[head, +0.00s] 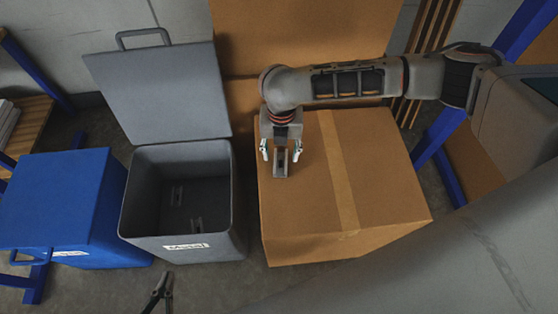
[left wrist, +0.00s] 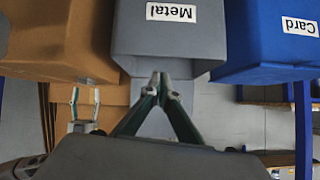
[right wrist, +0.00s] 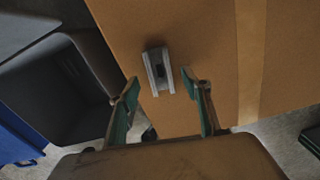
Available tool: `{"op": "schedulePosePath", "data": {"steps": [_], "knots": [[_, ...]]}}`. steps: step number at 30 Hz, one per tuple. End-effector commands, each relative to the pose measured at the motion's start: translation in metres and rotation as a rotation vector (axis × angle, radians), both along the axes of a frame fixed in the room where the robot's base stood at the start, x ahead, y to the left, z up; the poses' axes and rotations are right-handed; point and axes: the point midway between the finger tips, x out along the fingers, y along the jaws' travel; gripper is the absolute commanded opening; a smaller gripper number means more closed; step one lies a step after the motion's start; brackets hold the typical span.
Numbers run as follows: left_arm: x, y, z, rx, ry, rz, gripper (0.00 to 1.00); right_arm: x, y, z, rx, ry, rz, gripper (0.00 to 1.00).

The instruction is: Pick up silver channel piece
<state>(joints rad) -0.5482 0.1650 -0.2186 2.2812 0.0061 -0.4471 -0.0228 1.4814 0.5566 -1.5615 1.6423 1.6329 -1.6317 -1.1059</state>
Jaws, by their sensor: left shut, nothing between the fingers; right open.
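The silver channel piece (head: 281,164) lies on top of a closed cardboard box (head: 375,190), near its left edge. In the right wrist view the channel piece (right wrist: 158,72) shows between and just beyond the two fingertips. My right gripper (head: 280,150) is open above the piece, pointing down, with its fingers on either side; I cannot tell whether they touch it. The right gripper (right wrist: 158,80) holds nothing. My left gripper (head: 163,275) is shut and empty in front of the grey bin; its closed tips (left wrist: 160,78) show in the left wrist view.
An open grey bin (head: 240,200) labelled Metal stands left of the box, lid (head: 160,95) raised behind it, with small pieces inside. A closed blue bin (head: 55,200) stands further left; the left wrist view shows its Card label. More cardboard (head: 310,35) stands behind.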

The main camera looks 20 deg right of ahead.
Motion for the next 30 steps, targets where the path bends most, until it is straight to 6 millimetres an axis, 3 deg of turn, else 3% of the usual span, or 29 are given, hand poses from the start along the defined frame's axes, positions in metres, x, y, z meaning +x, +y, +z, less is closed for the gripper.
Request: {"op": "schedulePosePath", "data": {"steps": [1, 3, 11, 12, 17, 26, 30], "knots": [[-0.004, -0.003, -0.007, -0.008, 0.013, -0.001, 0.00, -0.005, 0.001, -0.019, 0.001, 0.016, 0.000, 0.48], [-0.001, -0.006, -0.002, -0.020, 0.000, -0.003, 0.00, -0.005, 0.001, -0.028, 0.000, 0.015, -0.001, 0.48], [0.016, -0.018, 0.019, -0.058, -0.052, -0.005, 0.00, -0.001, 0.001, -0.026, 0.001, 0.002, -0.001, 0.48], [0.015, -0.018, 0.019, -0.057, -0.051, -0.005, 0.00, -0.001, 0.001, -0.026, 0.001, 0.002, -0.001, 0.45], [0.012, -0.016, 0.015, -0.051, -0.041, -0.004, 0.00, -0.001, 0.001, -0.027, 0.000, 0.003, -0.001, 0.06], [0.010, -0.015, 0.013, -0.047, -0.035, -0.004, 0.00, -0.002, 0.000, -0.026, 0.000, 0.003, -0.001, 0.06], [0.014, -0.014, 0.019, -0.041, -0.046, -0.004, 0.00, 0.000, 0.001, -0.014, 0.001, -0.001, -0.002, 0.06]]}}
